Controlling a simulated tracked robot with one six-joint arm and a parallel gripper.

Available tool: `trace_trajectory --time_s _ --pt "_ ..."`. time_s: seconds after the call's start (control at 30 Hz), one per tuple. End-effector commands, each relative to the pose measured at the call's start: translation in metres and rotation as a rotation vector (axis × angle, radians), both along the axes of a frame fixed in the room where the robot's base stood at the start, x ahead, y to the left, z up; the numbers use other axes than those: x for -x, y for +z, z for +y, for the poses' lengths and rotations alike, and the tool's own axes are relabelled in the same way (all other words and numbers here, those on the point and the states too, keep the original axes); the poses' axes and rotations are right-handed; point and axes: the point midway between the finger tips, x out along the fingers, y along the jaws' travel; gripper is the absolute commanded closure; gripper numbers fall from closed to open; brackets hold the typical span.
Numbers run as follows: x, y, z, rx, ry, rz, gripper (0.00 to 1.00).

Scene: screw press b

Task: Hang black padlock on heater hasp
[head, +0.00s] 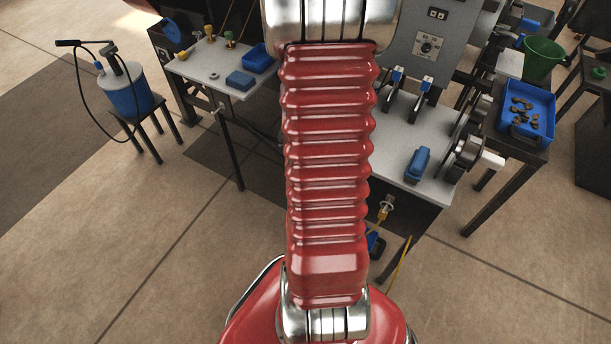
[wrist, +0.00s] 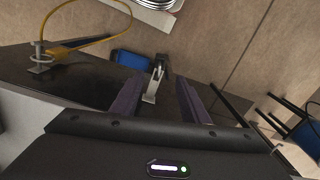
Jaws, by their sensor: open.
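My gripper (wrist: 158,90) shows in the wrist view with its two dark purple fingers apart. A small metal piece with a dark end (wrist: 155,82) shows between the fingers. I cannot tell whether it is the hasp or part of the padlock, or whether a finger touches it. It is near a dark surface (wrist: 75,82). I cannot clearly identify the black padlock or the heater hasp in either view. In the head view my red arm covers the middle, and my gripper is out of sight.
In the wrist view a yellow cable (wrist: 132,23) loops from a metal fitting (wrist: 40,60), near a blue object (wrist: 131,60). In the head view a blue block (head: 418,164) lies on the right bench (head: 395,150). A blue tray (head: 516,133) and green bucket (head: 543,58) stand farther right.

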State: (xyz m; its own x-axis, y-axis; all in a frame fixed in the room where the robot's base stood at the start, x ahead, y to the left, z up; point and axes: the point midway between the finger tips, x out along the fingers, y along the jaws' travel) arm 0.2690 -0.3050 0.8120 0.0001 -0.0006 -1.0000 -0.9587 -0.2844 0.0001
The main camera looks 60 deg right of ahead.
Motion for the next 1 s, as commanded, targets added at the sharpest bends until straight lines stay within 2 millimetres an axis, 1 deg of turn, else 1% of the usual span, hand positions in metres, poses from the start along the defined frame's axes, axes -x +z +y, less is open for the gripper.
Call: trace_trajectory --time_s 0.03,0.1,0.23,1.0 --pt "0.000 0.006 0.000 0.002 0.000 -0.002 0.59" --pt "0.000 0.012 -0.001 0.002 0.000 -0.002 0.59" --pt "0.000 0.018 0.000 0.000 0.000 0.000 0.59" --pt "0.001 0.019 0.001 -0.004 0.015 0.002 0.59"
